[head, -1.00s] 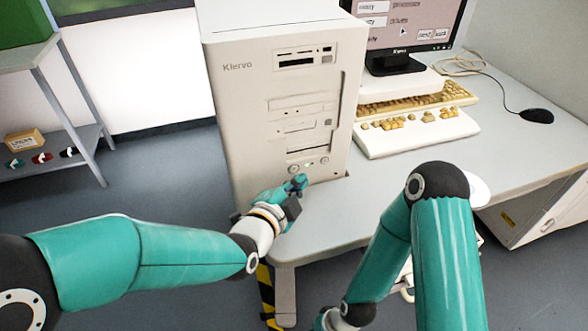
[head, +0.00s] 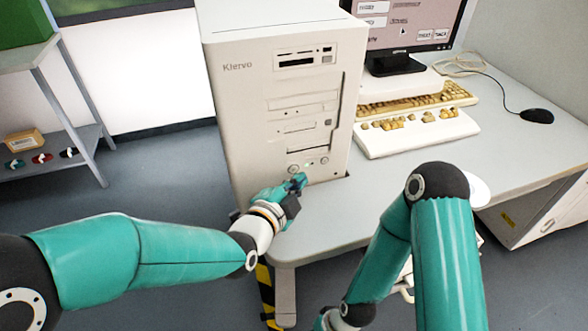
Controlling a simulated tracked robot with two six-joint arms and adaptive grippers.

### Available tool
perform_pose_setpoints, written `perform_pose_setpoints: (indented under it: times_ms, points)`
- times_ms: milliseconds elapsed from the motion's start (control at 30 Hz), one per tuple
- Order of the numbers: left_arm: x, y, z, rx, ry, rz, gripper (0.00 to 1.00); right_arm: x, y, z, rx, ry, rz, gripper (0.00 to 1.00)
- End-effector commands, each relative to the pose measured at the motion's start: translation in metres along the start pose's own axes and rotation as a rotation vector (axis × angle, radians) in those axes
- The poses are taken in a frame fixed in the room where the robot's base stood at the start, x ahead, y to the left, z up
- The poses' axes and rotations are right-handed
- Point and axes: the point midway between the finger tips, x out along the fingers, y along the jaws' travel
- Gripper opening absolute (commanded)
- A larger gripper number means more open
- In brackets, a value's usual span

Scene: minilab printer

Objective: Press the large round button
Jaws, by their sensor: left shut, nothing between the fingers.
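A beige computer tower (head: 250,100) stands upright on the desk in the head view. Low on its front is a round button (head: 293,169) with a small green light to its right, and a smaller round button (head: 324,161) further right. My left gripper (head: 299,181) is shut and empty. Its fingertips are just below the larger round button, close to the tower's front; I cannot tell whether they touch it. My right arm reaches down at the lower right, and its gripper is out of the picture.
A monitor (head: 408,62), a yellowed keyboard (head: 418,130) and a black mouse (head: 537,116) are on the grey desk (head: 510,155) to the right of the tower. A metal shelf (head: 80,150) stands at the left. The desk's front corner is below my left gripper.

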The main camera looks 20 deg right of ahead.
Motion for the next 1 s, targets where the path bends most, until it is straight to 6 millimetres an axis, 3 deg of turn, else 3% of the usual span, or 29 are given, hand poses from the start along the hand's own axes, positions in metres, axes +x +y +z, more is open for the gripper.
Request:
perform_pose_setpoints:
  times_ms: [1000]
  points:
    - [0.0055, -0.0051, 0.0031, 0.0, 0.001, 0.001, 0.0, 0.0058, 0.0021, -0.0001, 0.0, 0.0, 0.0, 0.4]
